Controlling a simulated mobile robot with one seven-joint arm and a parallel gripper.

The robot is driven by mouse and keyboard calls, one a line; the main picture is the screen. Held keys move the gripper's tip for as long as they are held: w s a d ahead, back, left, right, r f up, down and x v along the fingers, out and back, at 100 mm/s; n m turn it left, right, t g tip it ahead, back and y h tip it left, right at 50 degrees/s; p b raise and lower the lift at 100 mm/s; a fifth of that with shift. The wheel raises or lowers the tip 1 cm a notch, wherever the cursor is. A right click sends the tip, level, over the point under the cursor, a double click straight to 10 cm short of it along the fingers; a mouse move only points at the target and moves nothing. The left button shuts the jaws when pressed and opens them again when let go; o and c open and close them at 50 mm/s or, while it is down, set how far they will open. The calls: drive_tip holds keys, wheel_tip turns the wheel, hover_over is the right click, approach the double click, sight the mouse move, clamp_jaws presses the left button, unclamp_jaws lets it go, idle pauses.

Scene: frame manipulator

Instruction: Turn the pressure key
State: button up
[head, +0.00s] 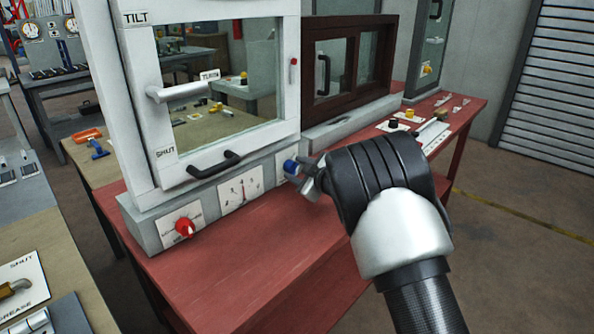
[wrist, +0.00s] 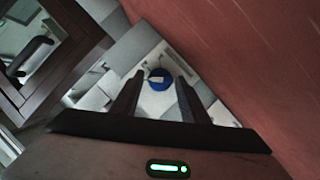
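My gripper (head: 307,178) is right at the knob, coming from the right. In the wrist view the blue knob (wrist: 158,82) shows between the two dark fingers, on a white plate (wrist: 158,104), with a small white tag on it. The fingers are apart, with a gap on each side of the knob. My gripper hides part of the knob's plate.
A red knob (head: 185,228) is at the left of the same base. The white frame (head: 115,90) has a lever handle (head: 180,92) and a black handle (head: 214,165) above the base. A brown window frame (head: 345,75) stands behind. The red tabletop (head: 225,270) in front is clear.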

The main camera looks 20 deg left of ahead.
drive_tip(key=c, duration=0.7)
drive_tip(key=shift+r+p, duration=0.15)
drive_tip(key=shift+p, duration=0.35)
drive_tip(key=p, duration=0.2)
drive_tip(key=shift+d+r+m+g+p, duration=0.1)
drive_tip(key=shift+r+m+g+p, duration=0.2)
drive_tip(key=shift+m+p, duration=0.1)
drive_tip(key=m+g+p, duration=0.1)
drive_tip(key=p, duration=0.5)
drive_tip(key=shift+w+r, duration=0.15)
drive_tip(key=shift+r, duration=0.05)
drive_tip(key=m+g+p, duration=0.1)
drive_tip(key=m+p, duration=0.1)
drive_tip(key=p, duration=0.3)
drive_tip(key=shift+f+y, duration=0.2)
drive_tip(key=shift+y, duration=0.1)
drive_tip(key=shift+w+f+m+g+p, duration=0.1)
drive_tip(key=shift+f+m+g+p, duration=0.25)
drive_tip(key=shift+m+g+p, duration=0.75)
